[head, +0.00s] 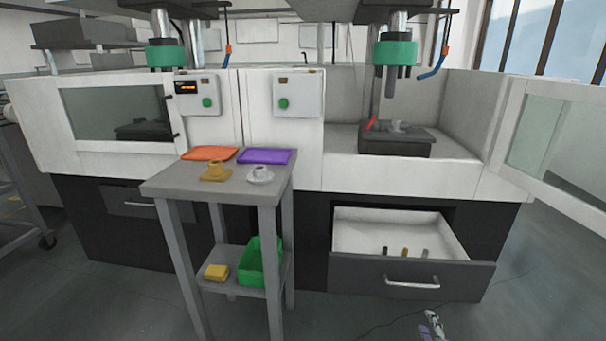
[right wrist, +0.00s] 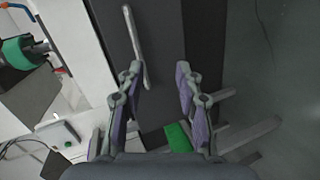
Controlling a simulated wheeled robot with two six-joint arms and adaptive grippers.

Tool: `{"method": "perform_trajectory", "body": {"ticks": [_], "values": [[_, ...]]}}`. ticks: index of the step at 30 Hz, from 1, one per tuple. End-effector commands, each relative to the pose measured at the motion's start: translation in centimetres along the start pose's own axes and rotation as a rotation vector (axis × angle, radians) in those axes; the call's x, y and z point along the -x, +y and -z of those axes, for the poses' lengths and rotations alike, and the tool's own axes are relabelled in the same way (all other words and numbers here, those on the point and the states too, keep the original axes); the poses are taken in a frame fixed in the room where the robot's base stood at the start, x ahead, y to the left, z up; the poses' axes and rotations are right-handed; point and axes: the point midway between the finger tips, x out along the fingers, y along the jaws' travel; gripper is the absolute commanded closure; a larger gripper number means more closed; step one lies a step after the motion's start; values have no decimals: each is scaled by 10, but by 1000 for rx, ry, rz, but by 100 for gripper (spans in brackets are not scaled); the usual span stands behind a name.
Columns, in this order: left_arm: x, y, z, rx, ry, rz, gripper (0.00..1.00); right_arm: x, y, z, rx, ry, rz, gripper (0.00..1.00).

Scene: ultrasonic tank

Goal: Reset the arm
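My right gripper (head: 435,327) shows at the bottom edge of the head view, low in front of the open drawer (head: 400,275). In the right wrist view my right gripper (right wrist: 158,90) has its two fingers apart with nothing between them. Behind the fingers are the dark drawer front and its handle (right wrist: 135,45), apart from the fingers as far as I can tell. My left gripper is not in the head view.
A small grey table (head: 172,188) holds an orange mat (head: 209,153), a purple mat (head: 264,156) and two small fittings. Its lower shelf has a green bin (head: 250,270) and a yellow block (head: 216,272). Several small tools lie in the drawer. An open door (head: 560,150) swings out at right.

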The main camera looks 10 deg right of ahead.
Motion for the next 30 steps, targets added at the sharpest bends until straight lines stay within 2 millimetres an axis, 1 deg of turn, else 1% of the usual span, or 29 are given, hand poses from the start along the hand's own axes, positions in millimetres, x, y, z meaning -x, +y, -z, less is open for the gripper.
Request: {"method": "perform_trajectory", "body": {"ticks": [1, 2, 3, 6, 8, 9, 11, 12, 15, 17, 18, 19, 24, 27, 30], "values": [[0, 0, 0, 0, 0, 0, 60, 17, -28, -2, -143, -59, 81, 65], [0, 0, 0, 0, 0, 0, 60, 28, -45, -3, -235, -101, 137, 65], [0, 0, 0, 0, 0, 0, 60, 44, -68, -2, -349, -154, 213, 65], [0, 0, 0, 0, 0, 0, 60, 84, -116, 6, -582, -268, 389, 65], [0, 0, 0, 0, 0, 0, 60, 105, -137, 13, -686, -322, 479, 65], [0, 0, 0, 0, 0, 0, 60, 120, -149, 19, -748, -353, 537, 65], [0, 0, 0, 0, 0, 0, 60, 140, -164, 29, -830, -395, 618, 65], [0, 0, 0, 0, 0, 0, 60, 153, -174, 36, -881, -422, 671, 65], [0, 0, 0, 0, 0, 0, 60, 186, -191, 55, -996, -478, 800, 65], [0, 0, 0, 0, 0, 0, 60, 206, -199, 68, -1059, -508, 876, 65], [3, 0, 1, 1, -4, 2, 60, 215, -198, 73, -1085, -525, 910, 65], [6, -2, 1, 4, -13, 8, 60, 213, -195, 70, -1074, -534, 902, 65], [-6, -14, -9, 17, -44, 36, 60, 209, -208, 55, -1058, -579, 887, 65], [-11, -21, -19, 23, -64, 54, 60, 210, -215, 44, -1048, -606, 881, 65], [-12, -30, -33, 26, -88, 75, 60, 217, -222, 30, -1032, -639, 875, 65]]}}
